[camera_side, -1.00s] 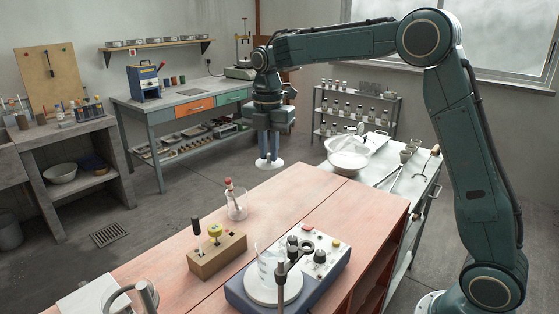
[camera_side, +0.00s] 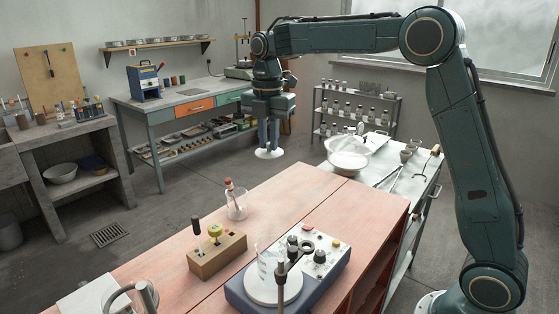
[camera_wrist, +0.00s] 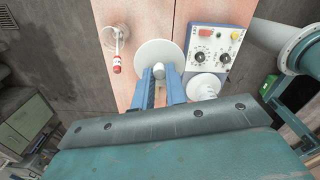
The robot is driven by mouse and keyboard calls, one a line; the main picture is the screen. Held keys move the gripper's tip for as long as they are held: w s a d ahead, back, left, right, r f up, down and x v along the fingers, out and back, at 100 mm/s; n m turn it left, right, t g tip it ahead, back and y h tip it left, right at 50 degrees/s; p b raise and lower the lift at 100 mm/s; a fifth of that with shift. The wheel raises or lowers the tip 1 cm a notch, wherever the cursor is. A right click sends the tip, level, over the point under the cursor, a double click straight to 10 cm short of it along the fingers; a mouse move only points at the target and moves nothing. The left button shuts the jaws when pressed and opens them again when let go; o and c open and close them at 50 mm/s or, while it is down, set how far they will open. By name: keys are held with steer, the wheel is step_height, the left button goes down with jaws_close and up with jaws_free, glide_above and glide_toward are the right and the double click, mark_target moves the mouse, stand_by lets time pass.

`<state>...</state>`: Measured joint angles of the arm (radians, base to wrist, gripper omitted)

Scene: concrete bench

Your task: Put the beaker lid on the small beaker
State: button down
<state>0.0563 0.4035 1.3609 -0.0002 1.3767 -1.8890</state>
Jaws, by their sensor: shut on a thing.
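My gripper (camera_side: 269,146) is shut on the knob of a white disc-shaped beaker lid (camera_side: 269,154), held level in the air beyond the far edge of the pink bench in the side view. In the wrist view the lid (camera_wrist: 152,52) shows with its knob between the fingers of my gripper (camera_wrist: 159,75). A glass beaker (camera_side: 237,209) with a red-topped dropper in it stands on the bench; it also shows in the wrist view (camera_wrist: 108,37), left of the lid. Another clear beaker (camera_side: 266,258) stands on the white plate of the blue stirrer. I cannot tell which is the small one.
The stirrer (camera_side: 245,298) has a ring clamp and post (camera_side: 281,285) in front of its plate. A wooden block with knobs (camera_side: 217,257) stands to its left. A large bowl (camera_side: 347,158) sits on the white side table. Bare bench lies around the dropper beaker.

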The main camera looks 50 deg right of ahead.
steer(key=s+a+f+n, duration=0.2)
steer(key=s+a+n, duration=0.1)
steer(key=s+a, duration=0.4)
steer(key=s+a+f+n, duration=0.1)
steer(key=s+a+n, duration=0.2)
steer(key=s+a, duration=0.5)
steer(key=shift+s+a+f, duration=0.15)
steer(key=shift+a+f, duration=0.25)
steer(key=shift+a, duration=0.4)
steer(key=shift+f, duration=0.2)
steer(key=shift+f, duration=1.35)
steer(key=shift+f, duration=0.5)
